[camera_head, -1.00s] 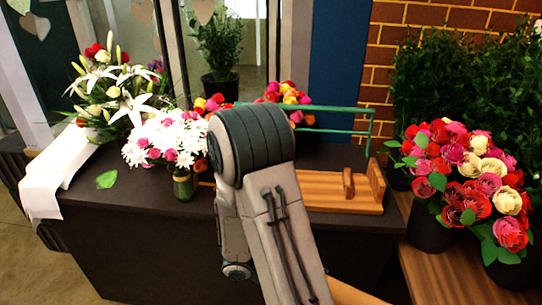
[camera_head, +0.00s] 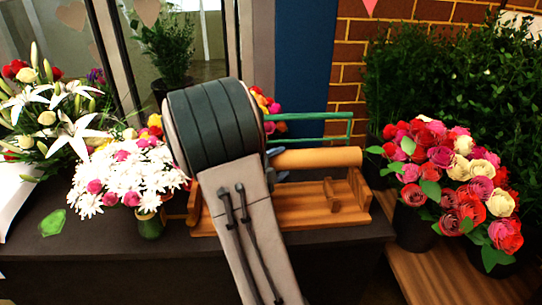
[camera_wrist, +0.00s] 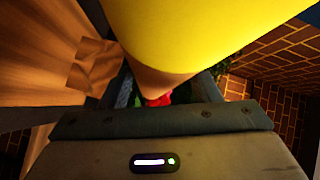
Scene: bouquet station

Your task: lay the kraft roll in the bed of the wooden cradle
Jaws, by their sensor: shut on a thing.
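The kraft roll (camera_head: 318,157) is a tan cylinder lying level, sticking out to the right of my arm in the head view. It fills the top of the wrist view, bright yellow where lit (camera_wrist: 200,30). My gripper (camera_head: 276,165) is shut on the roll; its fingers are mostly hidden behind my arm. The wooden cradle (camera_head: 345,217) stands on the dark counter, with upright pieces on its base. The roll appears above the cradle, apart from its bed. My arm hides the cradle's middle. Wood, likely the cradle (camera_wrist: 45,50), shows at left in the wrist view.
A green frame (camera_head: 340,115) stands behind the cradle. A vase of white daisies (camera_head: 150,225) is close to the cradle's left end. Red and pink bouquets (camera_head: 450,180) stand to the right. A green leaf (camera_head: 53,223) lies on the counter (camera_head: 90,250) at left.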

